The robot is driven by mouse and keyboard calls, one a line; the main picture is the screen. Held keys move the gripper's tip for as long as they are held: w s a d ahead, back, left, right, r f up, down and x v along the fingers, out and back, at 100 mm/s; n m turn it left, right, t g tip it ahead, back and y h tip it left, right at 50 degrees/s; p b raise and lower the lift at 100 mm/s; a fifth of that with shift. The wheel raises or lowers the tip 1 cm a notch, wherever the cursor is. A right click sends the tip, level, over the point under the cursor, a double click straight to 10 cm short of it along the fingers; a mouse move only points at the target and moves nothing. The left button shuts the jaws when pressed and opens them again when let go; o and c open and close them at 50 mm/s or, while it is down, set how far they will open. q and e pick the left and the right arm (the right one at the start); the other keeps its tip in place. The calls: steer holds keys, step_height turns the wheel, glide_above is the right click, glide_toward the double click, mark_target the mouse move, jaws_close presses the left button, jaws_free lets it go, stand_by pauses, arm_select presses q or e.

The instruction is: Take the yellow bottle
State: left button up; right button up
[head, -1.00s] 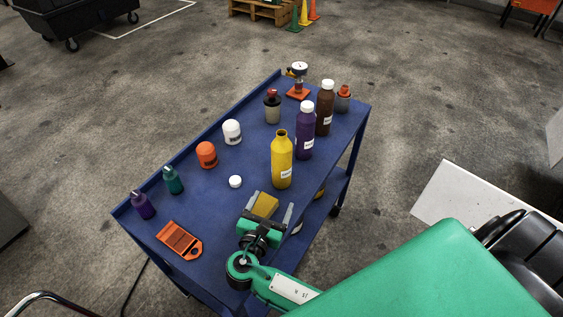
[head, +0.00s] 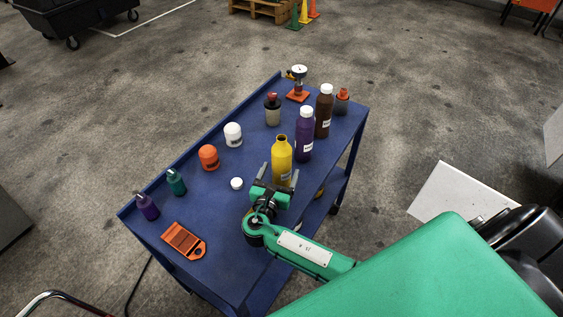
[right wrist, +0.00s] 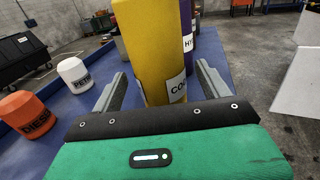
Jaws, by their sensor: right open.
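The yellow bottle (head: 282,155) stands upright and uncapped on the blue cart top (head: 222,215). It also shows in the right wrist view (right wrist: 152,45), close up, with a white label. My right gripper (head: 279,174) is open, its fingers on either side of the bottle's lower part. In the right wrist view the two fingers (right wrist: 160,92) flank the bottle, with a gap visible on the left. I cannot tell whether the right finger touches it. A white cap (head: 237,184) lies on the cart left of the gripper. My left gripper is not in view.
A purple bottle (head: 305,138) and a brown bottle (head: 323,112) stand just behind and right of the yellow one. White (head: 233,134) and orange (head: 208,157) jars stand to the left. An orange tool (head: 184,241) lies at the front left.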

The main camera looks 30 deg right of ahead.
steer(key=x, duration=0.2)
steer(key=shift+w+d, duration=0.2)
steer(key=shift+d, duration=0.05)
steer(key=c, duration=1.4)
steer(key=shift+r, duration=0.1)
